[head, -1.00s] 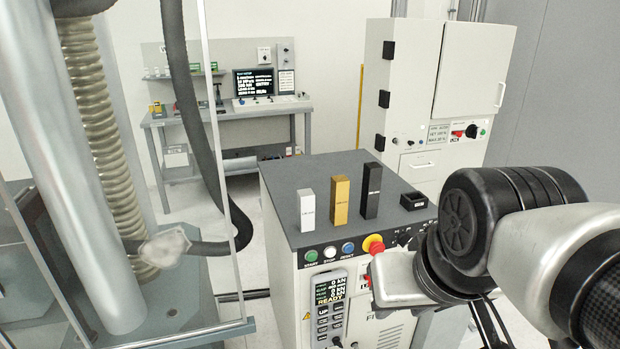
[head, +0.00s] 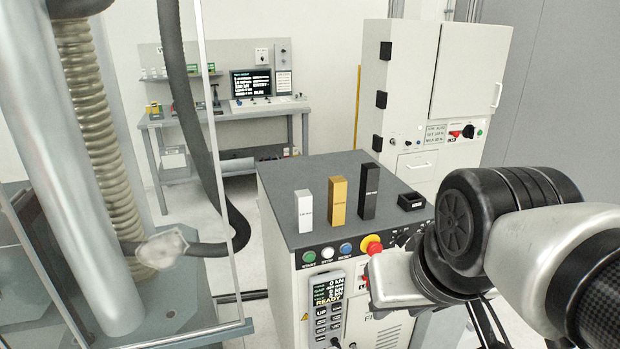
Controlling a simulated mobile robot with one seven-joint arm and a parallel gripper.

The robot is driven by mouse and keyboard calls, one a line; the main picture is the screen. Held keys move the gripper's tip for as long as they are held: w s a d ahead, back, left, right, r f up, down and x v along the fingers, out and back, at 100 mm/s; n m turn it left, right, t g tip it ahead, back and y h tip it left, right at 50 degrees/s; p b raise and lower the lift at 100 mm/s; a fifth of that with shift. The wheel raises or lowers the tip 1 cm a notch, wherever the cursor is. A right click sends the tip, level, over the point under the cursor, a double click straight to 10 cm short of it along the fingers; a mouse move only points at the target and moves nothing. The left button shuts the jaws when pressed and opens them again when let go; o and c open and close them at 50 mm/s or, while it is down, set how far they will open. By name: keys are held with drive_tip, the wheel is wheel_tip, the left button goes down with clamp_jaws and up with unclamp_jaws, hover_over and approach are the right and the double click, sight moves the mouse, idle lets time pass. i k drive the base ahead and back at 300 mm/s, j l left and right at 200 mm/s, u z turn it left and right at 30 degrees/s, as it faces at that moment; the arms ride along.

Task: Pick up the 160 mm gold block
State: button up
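The gold block (head: 338,202) stands upright on the dark top of the control cabinet (head: 290,182). A shorter white block (head: 305,212) stands to its left and a taller black block (head: 369,191) to its right, with gaps between them. The labels on the blocks are too small to read. My arm reaches in from the right edge, in front of the cabinet's right side. The fingers of my gripper are not visible in this view, and nothing shows in contact with the gold block.
A small black box (head: 411,201) sits right of the black block. A red emergency button (head: 371,245) and other buttons line the cabinet's front edge. A testing frame with a clear panel and a hanging dark hose (head: 190,110) stands at left. A tall cabinet (head: 400,80) stands behind.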

sight(337, 185)
drive_tip(key=i+l+u, duration=0.5)
drive_tip(key=i+l, duration=0.45)
